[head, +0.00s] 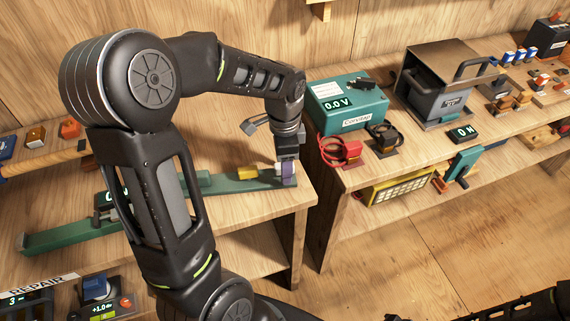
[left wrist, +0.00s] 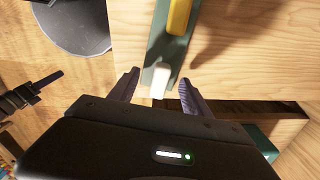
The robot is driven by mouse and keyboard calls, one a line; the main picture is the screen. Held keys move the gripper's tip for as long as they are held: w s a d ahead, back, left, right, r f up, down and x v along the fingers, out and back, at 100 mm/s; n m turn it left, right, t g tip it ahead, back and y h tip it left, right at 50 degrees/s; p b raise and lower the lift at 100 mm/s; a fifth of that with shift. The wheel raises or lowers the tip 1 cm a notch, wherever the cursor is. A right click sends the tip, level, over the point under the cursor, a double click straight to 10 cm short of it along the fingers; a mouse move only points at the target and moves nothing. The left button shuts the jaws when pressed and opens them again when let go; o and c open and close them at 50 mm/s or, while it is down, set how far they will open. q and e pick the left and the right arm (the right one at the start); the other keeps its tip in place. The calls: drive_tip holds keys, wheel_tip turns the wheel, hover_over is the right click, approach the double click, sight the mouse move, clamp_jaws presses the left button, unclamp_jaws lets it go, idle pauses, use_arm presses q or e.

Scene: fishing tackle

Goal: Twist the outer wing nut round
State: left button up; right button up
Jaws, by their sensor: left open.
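A long green bar (head: 70,236) lies along the left bench, partly hidden behind my left arm. A yellow block (head: 247,173) sits on it; it also shows in the left wrist view (left wrist: 179,15). A small white piece, which looks like the outer wing nut (left wrist: 160,80), is near the bar's right end. My left gripper (head: 286,175) points down over that end. In the left wrist view the fingers (left wrist: 158,83) are apart, with the white piece in the gap between them. I cannot tell whether either finger touches it. My right gripper is not in view.
The right bench (head: 350,177) stands across a gap from the left bench. On it are a teal meter box (head: 345,104), red cable (head: 338,150), black cable (head: 383,138) and a grey battery case (head: 440,92). A yellow-framed panel (head: 402,183) is on the lower shelf.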

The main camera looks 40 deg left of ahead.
use_arm(q)
wheel_tip(320, 180, up, 7)
drive_tip(key=p, duration=0.5)
drive_tip(key=shift+p, duration=0.3)
idle(0.5)
